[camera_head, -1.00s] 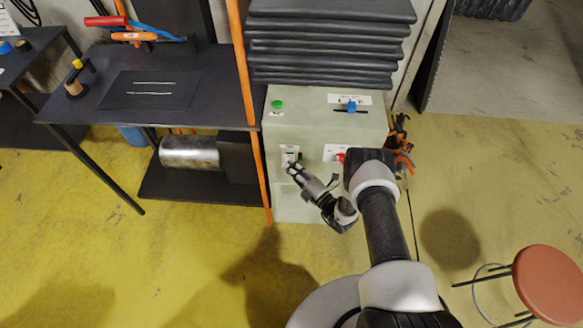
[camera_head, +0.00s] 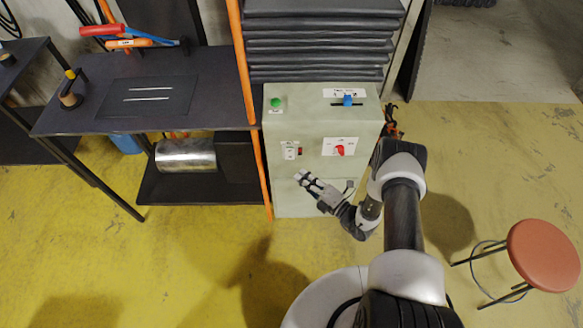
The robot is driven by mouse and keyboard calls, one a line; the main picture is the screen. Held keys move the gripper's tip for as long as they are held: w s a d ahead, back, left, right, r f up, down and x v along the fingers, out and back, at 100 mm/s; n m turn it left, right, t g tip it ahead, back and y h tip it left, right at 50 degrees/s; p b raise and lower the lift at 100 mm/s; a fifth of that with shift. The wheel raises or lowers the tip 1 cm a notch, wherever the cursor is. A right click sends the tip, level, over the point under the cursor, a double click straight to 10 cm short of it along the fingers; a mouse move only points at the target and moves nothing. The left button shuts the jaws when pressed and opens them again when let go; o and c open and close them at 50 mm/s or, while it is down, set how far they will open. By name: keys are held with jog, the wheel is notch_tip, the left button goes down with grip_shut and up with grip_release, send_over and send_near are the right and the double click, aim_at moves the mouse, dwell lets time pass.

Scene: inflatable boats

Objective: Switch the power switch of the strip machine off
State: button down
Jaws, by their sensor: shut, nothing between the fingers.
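The strip machine (camera_head: 320,120) is a pale green-grey cabinet in the middle of the view. On its front, a white plate with a small switch (camera_head: 291,150) is at the left, with a small dark red piece (camera_head: 301,151) just right of it. A red knob (camera_head: 340,150) on a white label is further right. The labels are too small to read, so I cannot tell which control is the power switch or its setting. My gripper (camera_head: 303,177) is shut and empty in front of the lower cabinet, below the small switch and apart from it.
A green button (camera_head: 276,103) and a blue slider (camera_head: 347,100) are on the cabinet's top. Black folded sheets (camera_head: 320,40) are stacked behind. An orange post (camera_head: 253,140) and a dark table (camera_head: 200,80) stand left. A red stool (camera_head: 542,252) is right. Yellow floor is clear between.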

jog(key=v, duration=0.4)
jog(key=shift+s+a+r, duration=0.15)
jog(key=shift+r, duration=0.05)
dwell(0.3)
